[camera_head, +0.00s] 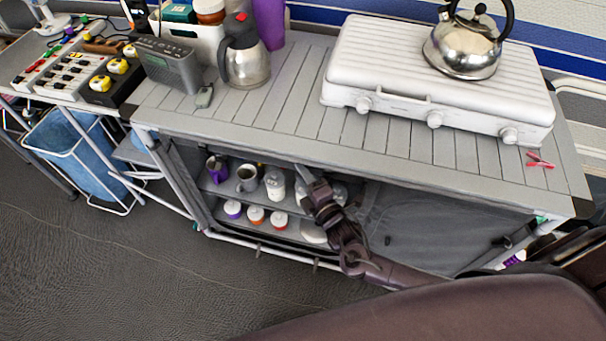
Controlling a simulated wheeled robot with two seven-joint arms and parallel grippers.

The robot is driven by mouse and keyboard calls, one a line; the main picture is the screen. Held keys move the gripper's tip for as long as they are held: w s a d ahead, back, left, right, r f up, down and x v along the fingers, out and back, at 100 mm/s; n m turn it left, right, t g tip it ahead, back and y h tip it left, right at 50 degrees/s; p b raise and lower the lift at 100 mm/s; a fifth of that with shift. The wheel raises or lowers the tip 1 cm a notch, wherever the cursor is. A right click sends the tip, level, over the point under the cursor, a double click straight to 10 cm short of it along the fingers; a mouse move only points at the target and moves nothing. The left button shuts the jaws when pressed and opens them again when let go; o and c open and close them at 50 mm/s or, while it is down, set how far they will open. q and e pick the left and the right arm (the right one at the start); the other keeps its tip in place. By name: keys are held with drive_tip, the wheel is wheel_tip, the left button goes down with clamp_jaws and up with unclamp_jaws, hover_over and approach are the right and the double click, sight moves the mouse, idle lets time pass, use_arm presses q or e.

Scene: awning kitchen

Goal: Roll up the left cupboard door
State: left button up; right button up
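The cupboard (440,165) under the slatted counter has two bays. The left bay is uncovered, and its shelves (222,190) show. No door panel hangs across it; any rolled fabric under the counter edge is too dark to tell. The right bay is covered by a grey door (440,225). My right gripper (304,180) is raised at the right side of the left bay, just below the counter's front edge. Its fingers are small and dark, so I cannot tell whether they are open or hold anything. My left gripper is not in view.
The left bay holds a purple mug (216,167), a metal mug (247,178), a white bottle (275,183) and several jars. A stove (430,75) with a kettle (466,42) stands above. The floor (120,265) at left is clear.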

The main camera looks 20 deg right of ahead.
drive_tip(key=s+d, duration=0.1)
drive_tip(key=s, duration=0.6)
drive_tip(key=shift+s+d, duration=0.2)
drive_tip(key=shift+d, duration=0.05)
drive_tip(key=s+d+f+m+g+h, duration=0.1)
drive_tip(key=s+d+f+m+g, duration=0.25)
drive_tip(key=f, duration=0.55)
drive_tip(key=s+d+f+m+g+h, duration=0.2)
drive_tip(key=s+d+f+m, duration=0.15)
drive_tip(key=f, duration=0.55)
drive_tip(key=s+d+f+m+g+h, duration=0.1)
drive_tip(key=s+d+f+m+g, duration=0.2)
drive_tip(key=f, duration=0.6)
drive_tip(key=s+a+f+m+g, duration=0.2)
drive_tip(key=s+f+m+g, duration=0.2)
drive_tip(key=s, duration=0.8)
drive_tip(key=s+a+f+m+g, duration=0.2)
drive_tip(key=s+f, duration=0.6)
drive_tip(key=s, duration=0.4)
drive_tip(key=shift+s+a+m+g+y, duration=0.2)
drive_tip(key=shift+a+m+g+y, duration=0.15)
drive_tip(key=shift+m+g, duration=0.65)
